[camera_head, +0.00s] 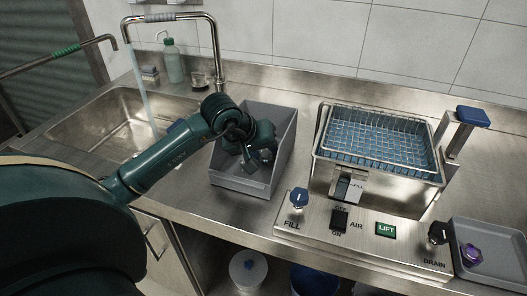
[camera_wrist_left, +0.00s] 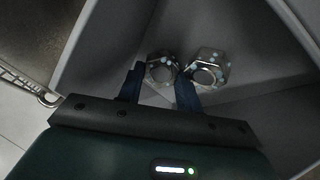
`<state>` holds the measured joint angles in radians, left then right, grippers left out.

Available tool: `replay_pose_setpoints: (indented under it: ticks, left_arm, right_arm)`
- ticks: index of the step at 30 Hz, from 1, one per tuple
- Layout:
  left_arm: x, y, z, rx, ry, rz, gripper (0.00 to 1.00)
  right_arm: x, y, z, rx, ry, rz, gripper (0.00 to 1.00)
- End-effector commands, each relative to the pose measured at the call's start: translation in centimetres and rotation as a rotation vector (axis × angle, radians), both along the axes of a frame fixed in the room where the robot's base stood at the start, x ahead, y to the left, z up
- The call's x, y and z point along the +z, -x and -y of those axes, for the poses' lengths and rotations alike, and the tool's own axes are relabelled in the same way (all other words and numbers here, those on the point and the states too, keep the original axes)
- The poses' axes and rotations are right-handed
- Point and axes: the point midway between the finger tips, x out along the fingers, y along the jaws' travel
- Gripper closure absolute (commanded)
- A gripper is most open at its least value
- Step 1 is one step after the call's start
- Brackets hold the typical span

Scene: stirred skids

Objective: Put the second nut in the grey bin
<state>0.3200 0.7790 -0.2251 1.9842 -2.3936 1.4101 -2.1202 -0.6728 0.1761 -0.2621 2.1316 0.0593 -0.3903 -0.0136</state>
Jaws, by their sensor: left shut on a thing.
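The grey bin (camera_head: 238,184) stands on the steel counter between the sink and the basket tank. My left gripper (camera_head: 254,162) reaches down inside it. In the left wrist view, the left gripper (camera_wrist_left: 159,84) has its two dark fingers on either side of a silver hex nut (camera_wrist_left: 160,69) and is shut on it, low in the bin. Another silver hex nut (camera_wrist_left: 208,69) lies on the bin floor just right of the right finger. Both nuts carry pale droplet-like spots. The arm hides the nuts in the head view. My right gripper is not in view.
A wire basket (camera_head: 375,140) sits in a steel tank right of the bin, with a control panel (camera_head: 345,228) in front. A small grey tray (camera_head: 500,263) at far right holds a purple ringed part (camera_head: 471,254). The sink (camera_head: 95,135) and running tap (camera_head: 215,50) are left.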

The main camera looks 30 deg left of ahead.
Motion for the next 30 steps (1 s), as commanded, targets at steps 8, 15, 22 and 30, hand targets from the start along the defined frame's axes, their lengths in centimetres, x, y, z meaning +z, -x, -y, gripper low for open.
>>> replay_pose_setpoints:
  ticks: [8, 15, 22, 30]
  left_arm:
    - [-1.0, 0.3, 0.0, -0.001, -0.002, -0.022, 0.56]
    - [-0.9, 0.4, 0.1, 0.0, -0.001, -0.028, 0.56]
    - [1.7, 1.6, -0.4, 0.0, -0.007, -0.019, 0.56]
    - [7.1, 4.8, -1.1, 0.001, -0.007, -0.011, 0.56]
  right_arm:
    - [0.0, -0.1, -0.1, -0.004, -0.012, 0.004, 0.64]
    - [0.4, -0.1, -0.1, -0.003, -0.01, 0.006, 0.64]
    - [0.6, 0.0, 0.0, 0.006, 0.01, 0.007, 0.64]
    - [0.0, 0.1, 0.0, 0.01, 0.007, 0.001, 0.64]
